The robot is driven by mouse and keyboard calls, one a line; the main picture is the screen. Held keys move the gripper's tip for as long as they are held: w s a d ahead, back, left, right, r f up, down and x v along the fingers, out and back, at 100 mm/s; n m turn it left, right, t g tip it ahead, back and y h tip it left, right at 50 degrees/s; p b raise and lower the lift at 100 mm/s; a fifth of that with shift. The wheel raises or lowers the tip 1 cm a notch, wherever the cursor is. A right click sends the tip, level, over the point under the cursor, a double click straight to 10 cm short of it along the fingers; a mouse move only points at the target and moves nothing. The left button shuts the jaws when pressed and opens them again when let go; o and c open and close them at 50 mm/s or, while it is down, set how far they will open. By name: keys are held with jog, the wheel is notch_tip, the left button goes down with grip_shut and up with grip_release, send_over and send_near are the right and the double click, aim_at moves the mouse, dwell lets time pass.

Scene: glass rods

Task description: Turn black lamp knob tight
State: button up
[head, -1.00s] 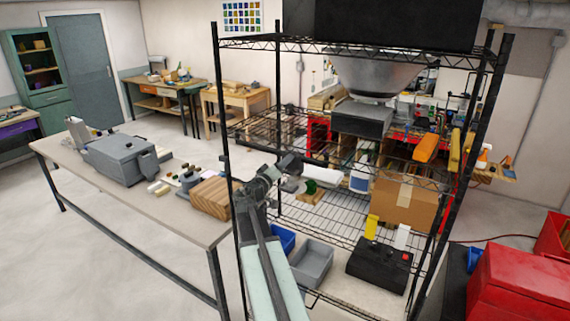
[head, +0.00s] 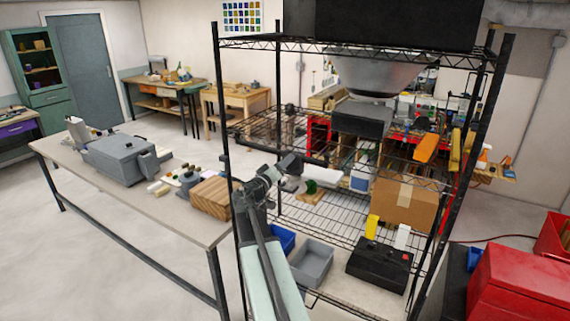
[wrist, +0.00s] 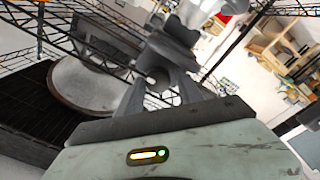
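My gripper (head: 291,166) is at the front left of the black wire shelf rack in the head view, beside its left front post. In the wrist view its dark fingers (wrist: 165,75) point up the picture, with a dark shape around their tips. I cannot tell whether that shape is the black lamp knob or part of the fingers, nor whether they are shut on anything. A large grey metal bowl-shaped shade (head: 376,72) hangs under the top shelf; it seems to show at left in the wrist view (wrist: 95,85). I cannot make out the knob for sure in either view.
The rack's middle wire shelf holds a cardboard box (head: 405,203) and a green round item (head: 311,187). Below are a grey bin (head: 312,263) and a black box (head: 378,266) with yellow and white tabs. A workbench (head: 110,190) stands left; open floor lies in front of it.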

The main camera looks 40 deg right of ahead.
jog(key=v, duration=0.7)
jog(key=shift+a+b, duration=0.3)
jog(key=shift+a, duration=0.05)
jog(key=shift+s, duration=0.1)
jog(key=w+a+f+n+t+y+b, duration=0.1)
jog(key=w+a+f+b, duration=0.25)
jog(key=a+f, duration=0.2)
jog(key=w+a+f+t+y+b, duration=0.1)
jog(key=w+a+f+b, duration=0.1)
jog(key=a+f+b, duration=0.35)
jog(key=a+f+g+y+b, duration=0.2)
jog(key=a+f+y+b, duration=0.25)
jog(key=a+f, duration=0.95)
jog(key=s+a+f+n+g+y, duration=0.1)
jog(key=s+a+f+y, duration=0.2)
jog(key=a, duration=0.4)
jog(key=s+a+f+n+g+y+b, duration=0.1)
jog(key=s+a+f+n+g+y, duration=0.1)
jog(key=s+a+f+y, duration=0.2)
jog(key=s+a+f+n+g+y, duration=0.1)
jog(key=s+a+f+y, duration=0.3)
jog(key=a+f, duration=0.5)
jog(key=shift+s+a+n+g+y+b, duration=0.3)
jog(key=shift+a+n+y+b, duration=0.15)
jog(key=shift+n, duration=0.25)
